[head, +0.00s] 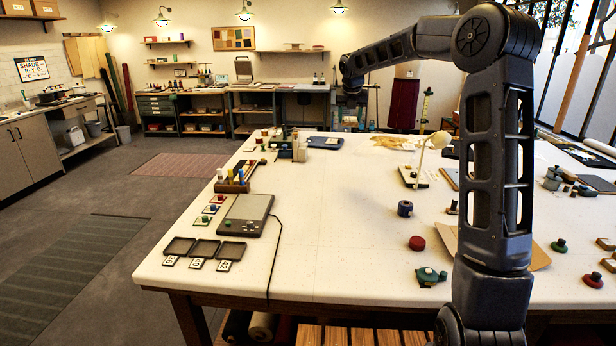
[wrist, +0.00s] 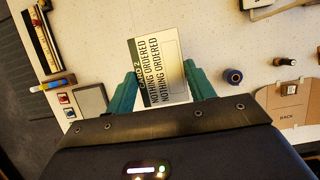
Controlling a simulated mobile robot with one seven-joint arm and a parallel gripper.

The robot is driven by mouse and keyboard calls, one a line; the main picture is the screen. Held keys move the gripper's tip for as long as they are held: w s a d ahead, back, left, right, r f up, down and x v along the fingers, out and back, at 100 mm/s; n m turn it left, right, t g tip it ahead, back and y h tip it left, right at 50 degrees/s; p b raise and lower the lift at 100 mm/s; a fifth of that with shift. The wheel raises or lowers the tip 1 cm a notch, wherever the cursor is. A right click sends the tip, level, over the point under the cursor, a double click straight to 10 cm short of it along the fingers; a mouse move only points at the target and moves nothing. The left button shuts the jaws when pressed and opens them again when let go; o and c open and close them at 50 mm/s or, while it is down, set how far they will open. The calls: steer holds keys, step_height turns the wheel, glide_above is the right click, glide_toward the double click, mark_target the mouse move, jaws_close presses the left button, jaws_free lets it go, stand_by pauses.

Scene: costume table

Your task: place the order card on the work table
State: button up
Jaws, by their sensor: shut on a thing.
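In the wrist view, the white order card (wrist: 165,60) with a green band sits between the teal fingers of my gripper (wrist: 163,88). Its readable print includes "NOTHING ORDERED" on two lines. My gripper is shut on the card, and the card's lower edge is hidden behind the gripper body. In the head view, my gripper (head: 350,108) is small and far off, over the far part of the white work table (head: 330,230). The card is too small to make out surely there. The table's speckled top (wrist: 100,25) lies below the card in the wrist view.
A grey scale (head: 246,214) and several dark trays (head: 205,249) line the table's left edge. The middle left of the tabletop is clear.

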mark_target(345, 197)
step_height(345, 197, down, 33)
stand_by(0.7)
steer(key=shift+f, duration=0.15)
steer(key=o, duration=0.8)
steer(key=shift+o, duration=1)
